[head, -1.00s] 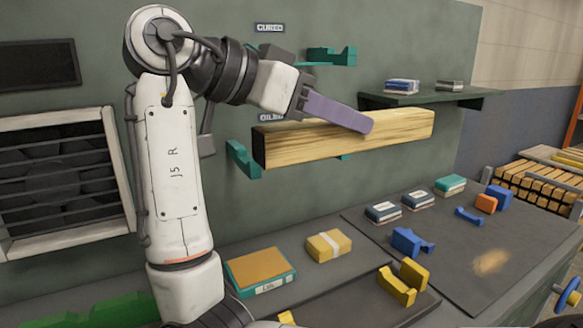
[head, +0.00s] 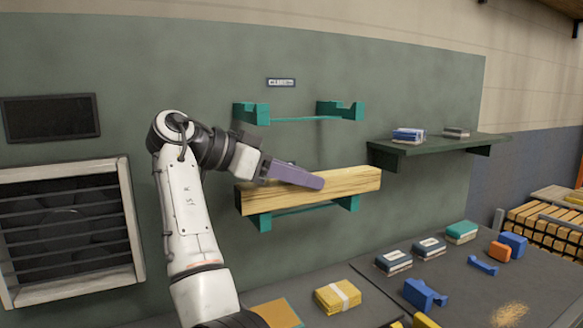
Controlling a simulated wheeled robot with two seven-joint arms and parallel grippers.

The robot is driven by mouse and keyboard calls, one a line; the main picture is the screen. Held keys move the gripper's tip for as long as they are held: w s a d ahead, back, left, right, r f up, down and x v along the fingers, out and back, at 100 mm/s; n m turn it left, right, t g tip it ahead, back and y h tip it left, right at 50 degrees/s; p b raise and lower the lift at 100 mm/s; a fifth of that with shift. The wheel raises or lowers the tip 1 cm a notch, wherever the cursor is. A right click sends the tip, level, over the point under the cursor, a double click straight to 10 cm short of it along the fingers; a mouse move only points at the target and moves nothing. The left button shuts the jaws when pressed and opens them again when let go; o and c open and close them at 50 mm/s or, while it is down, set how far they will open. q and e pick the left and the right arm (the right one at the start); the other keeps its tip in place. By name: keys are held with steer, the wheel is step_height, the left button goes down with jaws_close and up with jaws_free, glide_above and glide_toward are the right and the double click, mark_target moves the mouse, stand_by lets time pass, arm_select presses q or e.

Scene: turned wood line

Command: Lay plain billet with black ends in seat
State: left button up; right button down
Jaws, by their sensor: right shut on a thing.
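The long pale wooden billet (head: 340,184) lies almost level in front of the green wall panel, and its left end face looks dark. My right gripper (head: 305,179), with a purple finger, is shut on the billet from the left and near side. The lower teal seat (head: 262,222) shows just below the billet, with its right bracket (head: 348,203) under the billet's right part. The billet hides the tops of these brackets, so I cannot tell if it touches them. The upper teal seat (head: 325,112) is empty. My left gripper is not in view.
A small label (head: 281,82) is above the upper seat. A dark green shelf (head: 440,146) with small boxes is close to the right of the billet. Below, the bench (head: 465,275) holds several boxes and blue and orange blocks. A louvred vent (head: 70,225) is at left.

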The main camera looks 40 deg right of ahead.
steer(key=shift+w+d+r, duration=0.1)
steer(key=shift+w+d, duration=0.05)
steer(key=shift+w, duration=0.1)
steer(key=w+f, duration=0.1)
steer(key=w+d, duration=0.1)
steer(key=w, duration=0.1)
steer(key=shift+f, duration=0.4)
steer(key=shift+w, duration=0.1)
steer(key=shift+r, duration=0.1)
